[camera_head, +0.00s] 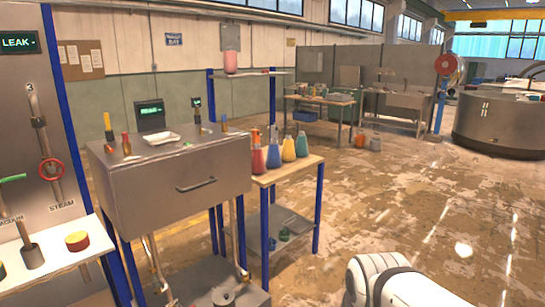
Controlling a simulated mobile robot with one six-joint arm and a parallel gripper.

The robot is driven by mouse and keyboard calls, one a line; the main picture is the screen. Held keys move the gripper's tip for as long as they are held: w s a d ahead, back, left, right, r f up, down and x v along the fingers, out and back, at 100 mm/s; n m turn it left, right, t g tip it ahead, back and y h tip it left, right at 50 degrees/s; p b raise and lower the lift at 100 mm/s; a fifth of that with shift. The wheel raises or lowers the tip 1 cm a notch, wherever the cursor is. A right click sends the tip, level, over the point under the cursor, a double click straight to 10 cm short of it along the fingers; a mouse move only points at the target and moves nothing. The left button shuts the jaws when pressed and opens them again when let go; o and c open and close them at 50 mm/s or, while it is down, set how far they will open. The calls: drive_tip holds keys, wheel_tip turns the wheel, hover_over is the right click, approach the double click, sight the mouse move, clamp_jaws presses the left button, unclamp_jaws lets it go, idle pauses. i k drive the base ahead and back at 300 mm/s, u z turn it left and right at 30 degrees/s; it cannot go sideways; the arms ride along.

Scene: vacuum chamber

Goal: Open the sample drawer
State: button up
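A grey metal box-like unit (150,202) stands at the left centre, and its front carries a dark horizontal bar handle (196,184). This front looks like the sample drawer, and it appears shut, with no gap that I can make out. A white dish (160,138) and several small coloured-top items stand on top of the unit. A white rounded part of my own arm shows at the bottom right, apart from the drawer. My gripper is not in view.
A wooden-topped table with blue legs (265,178) and several coloured flasks (273,150) stands right beside the unit. A panel with a red valve wheel (51,169) is at the left. The worn floor (400,205) to the right is mostly clear.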

sight(152, 195)
drive_tip(key=z, duration=0.05)
drive_tip(key=i, duration=0.9)
drive_tip(key=u, duration=0.05)
